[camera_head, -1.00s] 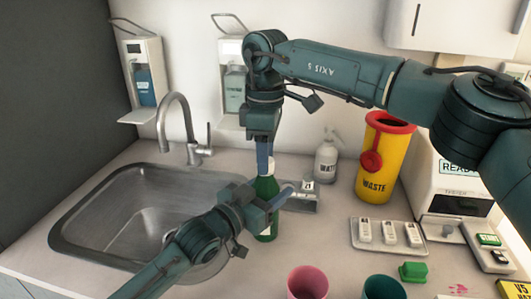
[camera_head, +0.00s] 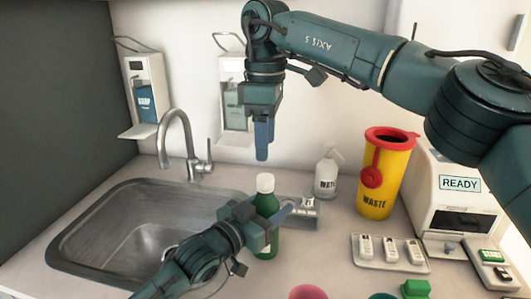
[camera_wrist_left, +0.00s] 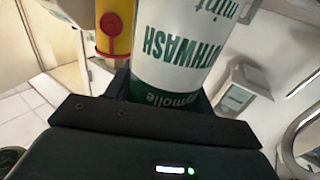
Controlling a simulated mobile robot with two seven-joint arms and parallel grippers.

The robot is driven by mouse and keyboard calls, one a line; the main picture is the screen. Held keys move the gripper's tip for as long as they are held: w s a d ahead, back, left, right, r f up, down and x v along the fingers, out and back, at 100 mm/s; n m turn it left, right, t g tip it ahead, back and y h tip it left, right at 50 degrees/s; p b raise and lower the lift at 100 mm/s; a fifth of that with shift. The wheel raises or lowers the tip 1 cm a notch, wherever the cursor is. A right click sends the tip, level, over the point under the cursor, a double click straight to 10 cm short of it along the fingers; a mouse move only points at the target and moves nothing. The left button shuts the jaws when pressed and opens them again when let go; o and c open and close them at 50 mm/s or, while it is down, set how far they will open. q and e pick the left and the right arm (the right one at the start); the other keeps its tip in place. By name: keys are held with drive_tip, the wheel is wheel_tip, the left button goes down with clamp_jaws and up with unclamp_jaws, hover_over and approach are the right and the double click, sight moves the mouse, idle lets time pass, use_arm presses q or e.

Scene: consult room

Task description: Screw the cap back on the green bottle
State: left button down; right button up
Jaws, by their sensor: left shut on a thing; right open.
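The green bottle (camera_head: 267,204) stands upright on the counter right of the sink, with the white cap (camera_head: 265,183) on its top. How tight the cap is cannot be told. My left gripper (camera_head: 268,219) is shut around the bottle's body. The left wrist view shows the bottle's white label (camera_wrist_left: 185,50) with green lettering, upside down, close between the jaws. My right gripper (camera_head: 262,150) is open and empty, pointing down above the cap with a gap between them.
A steel sink (camera_head: 75,238) with a tap (camera_head: 180,130) lies left. A white spray bottle (camera_head: 326,177) and yellow waste bin (camera_head: 385,185) stand behind right. A white tray (camera_head: 372,256), green block (camera_head: 416,287) and pink cup (camera_head: 308,292) are at right and front.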

drive_tip(key=shift+r, duration=0.2)
use_arm(q)
drive_tip(key=shift+c, duration=2.3)
unclamp_jaws()
use_arm(e)
drive_tip(key=shift+f+b, duration=0.75)
use_arm(q)
drive_tip(key=v, duration=1.3)
drive_tip(key=shift+s+a, duration=0.1)
drive_tip(key=shift+s, duration=0.05)
use_arm(e)
drive_tip(key=shift+f, duration=0.1)
